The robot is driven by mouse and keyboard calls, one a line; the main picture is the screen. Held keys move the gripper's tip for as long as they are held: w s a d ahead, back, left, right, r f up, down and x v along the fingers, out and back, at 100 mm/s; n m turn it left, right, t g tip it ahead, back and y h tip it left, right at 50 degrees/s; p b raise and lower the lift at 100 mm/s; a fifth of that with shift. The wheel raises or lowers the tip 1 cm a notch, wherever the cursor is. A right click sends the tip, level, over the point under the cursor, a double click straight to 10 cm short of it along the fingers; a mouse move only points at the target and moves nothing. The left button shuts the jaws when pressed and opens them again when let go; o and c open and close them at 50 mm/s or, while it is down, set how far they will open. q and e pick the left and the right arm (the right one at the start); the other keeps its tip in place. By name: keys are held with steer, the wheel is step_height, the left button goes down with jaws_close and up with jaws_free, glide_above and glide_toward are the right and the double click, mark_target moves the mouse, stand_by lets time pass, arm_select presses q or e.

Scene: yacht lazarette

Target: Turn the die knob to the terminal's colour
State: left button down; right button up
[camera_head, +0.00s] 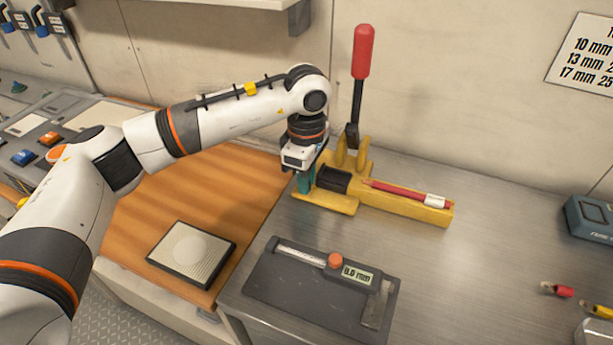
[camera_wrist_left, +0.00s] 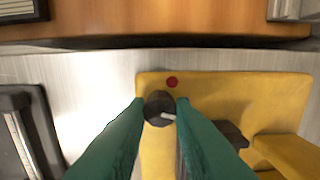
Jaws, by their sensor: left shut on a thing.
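The yellow bench press (camera_head: 400,205) stands on the metal bench with its red-handled lever (camera_head: 363,60) upright. Its round dark die knob (camera_wrist_left: 158,103) has a white pointer mark towards the right of the picture in the left wrist view. A red dot (camera_wrist_left: 172,82) is on the yellow body just above the knob. My left gripper (camera_head: 304,183) is at the press's left end; its green fingers (camera_wrist_left: 160,118) are shut on the knob's sides. Fingers may hide other dots. A red terminal (camera_head: 563,291) and a yellow terminal (camera_head: 600,311) lie at right. My right gripper is not in view.
A red pencil-like rod (camera_head: 400,192) lies along the press. A grey gauge (camera_head: 275,285) with a digital display lies in front. A pale speaker-like pad (camera_head: 190,253) sits on the wooden top. A blue-grey box (camera_head: 590,218) stands at right. The bench between is clear.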

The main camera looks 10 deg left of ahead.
arm_select(q)
steer(key=c, duration=1.3)
jaws_free()
steer(key=shift+o, duration=0.2)
step_height(320, 180, up, 12)
steer(key=b, duration=0.1)
steer(key=shift+r, duration=0.1)
